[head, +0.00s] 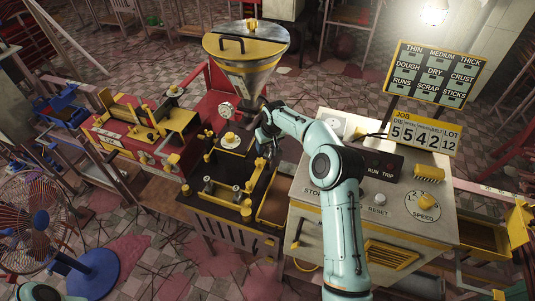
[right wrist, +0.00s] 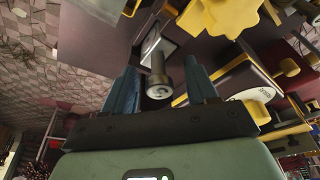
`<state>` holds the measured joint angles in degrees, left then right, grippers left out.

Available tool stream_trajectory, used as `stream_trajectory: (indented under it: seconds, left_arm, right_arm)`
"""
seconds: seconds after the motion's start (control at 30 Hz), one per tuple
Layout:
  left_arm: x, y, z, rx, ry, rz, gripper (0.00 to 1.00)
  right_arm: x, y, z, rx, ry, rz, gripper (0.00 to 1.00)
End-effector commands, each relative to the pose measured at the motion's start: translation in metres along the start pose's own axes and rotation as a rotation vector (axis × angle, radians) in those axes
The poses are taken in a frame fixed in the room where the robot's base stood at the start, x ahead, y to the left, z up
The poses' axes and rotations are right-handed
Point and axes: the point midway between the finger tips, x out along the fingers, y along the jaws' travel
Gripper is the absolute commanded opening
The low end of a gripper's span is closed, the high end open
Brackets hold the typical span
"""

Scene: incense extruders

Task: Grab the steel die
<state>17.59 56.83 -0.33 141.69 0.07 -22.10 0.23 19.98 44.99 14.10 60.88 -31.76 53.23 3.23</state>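A short grey metal cylinder with a round end face, which looks like the steel die (right wrist: 158,82), shows in the right wrist view between my two blue fingers. My right gripper (right wrist: 161,78) is open around it, with a gap visible on each side. In the head view my right gripper (head: 267,147) points down over the dark machine bench, just below the hopper and right of the white disc. The die cannot be made out there, as the gripper and arm cover that spot. A piece of my left arm shows at the bottom left corner; its finger state is unclear.
A steel hopper (head: 246,62) with yellow bands stands close behind the gripper. A white disc (head: 230,147) with a yellow knob lies left of it. A control console (head: 317,207) stands right, below a yellow job board (head: 424,134). A fan (head: 40,222) stands at left.

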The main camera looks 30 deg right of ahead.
Motion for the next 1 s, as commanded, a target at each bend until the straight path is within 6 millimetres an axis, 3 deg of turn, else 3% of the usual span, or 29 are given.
stream_trajectory:
  seconds: [0.03,0.17,0.2,0.67,0.83,1.0]
  left_arm:
    - [0.0,0.0,0.0,0.0,0.0,0.0,0.48]
    - [0.0,0.0,0.0,0.0,-0.001,0.0,0.48]
    - [0.0,0.0,0.0,0.0,-0.001,0.0,0.48]
    - [-0.001,0.001,-0.001,0.0,0.001,0.0,0.48]
    - [-0.004,0.003,-0.004,0.002,0.005,0.002,0.48]
    - [-0.011,0.008,-0.012,0.005,0.014,0.005,0.48]
  right_arm:
    - [0.0,0.0,0.0,0.0,-0.001,0.0,0.44]
    - [0.0,0.0,0.001,0.0,-0.001,0.0,0.02]
    - [0.0,0.0,0.001,0.0,-0.001,0.0,0.0]
    - [-0.011,0.0,-0.004,0.0,0.005,0.001,0.0]
    - [-0.035,0.0,-0.011,0.0,0.007,0.002,0.0]
    - [-0.072,0.0,-0.023,-0.001,0.01,0.002,0.0]
